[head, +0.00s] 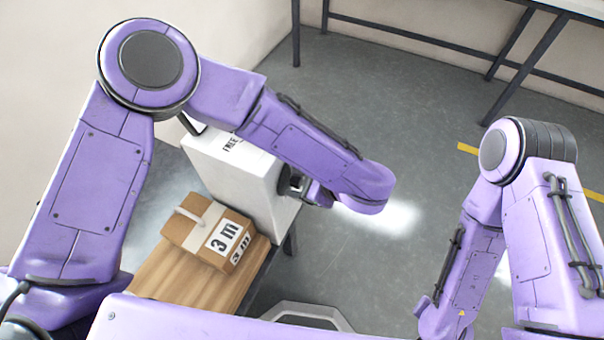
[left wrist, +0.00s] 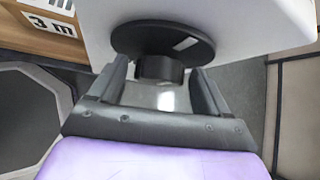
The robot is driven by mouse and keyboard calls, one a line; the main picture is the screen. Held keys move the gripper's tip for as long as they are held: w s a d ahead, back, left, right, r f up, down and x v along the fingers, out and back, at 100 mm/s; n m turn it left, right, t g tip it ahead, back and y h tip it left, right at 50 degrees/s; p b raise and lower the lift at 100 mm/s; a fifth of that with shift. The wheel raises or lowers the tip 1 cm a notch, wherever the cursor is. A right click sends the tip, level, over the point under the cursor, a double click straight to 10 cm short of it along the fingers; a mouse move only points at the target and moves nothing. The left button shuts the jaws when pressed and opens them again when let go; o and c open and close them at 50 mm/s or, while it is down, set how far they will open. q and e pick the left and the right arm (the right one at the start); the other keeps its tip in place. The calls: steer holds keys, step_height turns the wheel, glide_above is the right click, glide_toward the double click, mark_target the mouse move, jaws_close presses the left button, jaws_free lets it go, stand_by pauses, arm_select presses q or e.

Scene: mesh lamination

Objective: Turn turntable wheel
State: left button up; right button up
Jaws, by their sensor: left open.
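The turntable wheel is a black disc with a round hub on the side of a white box. The wheel (left wrist: 178,38) fills the top middle of the left wrist view. In the head view the wheel (head: 289,182) is small and partly hidden by my left gripper. The white box (head: 235,172) stands upright at the left centre. My left gripper (left wrist: 163,88) is open, with one finger on each side of the hub. I cannot tell whether the fingers touch it. The left gripper in the head view (head: 312,192) points at the box's right side. My right gripper is out of view.
A brown carton marked "3 m" (head: 190,238) lies on a wooden tabletop (head: 185,285) beside the white box. A dark-legged table (head: 440,42) stands at the back right. The grey floor (head: 400,130) is clear between, with yellow tape at the right.

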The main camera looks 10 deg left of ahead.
arm_select(q)
steer(key=shift+a+f, duration=0.1)
steer(key=shift+f, duration=0.05)
steer(key=c, duration=1)
steer(key=shift+w, duration=0.1)
steer(key=shift+c, duration=0.2)
steer(key=shift+g, duration=0.3)
steer(key=shift+m+g+y+p, duration=0.3)
steer(key=shift+m+g+p, duration=0.4)
steer(key=shift+g, duration=0.3)
steer(key=shift+w+m+g+y+p, duration=0.15)
steer(key=shift+m+g+y+p, duration=0.5)
steer(key=shift+g, duration=0.65)
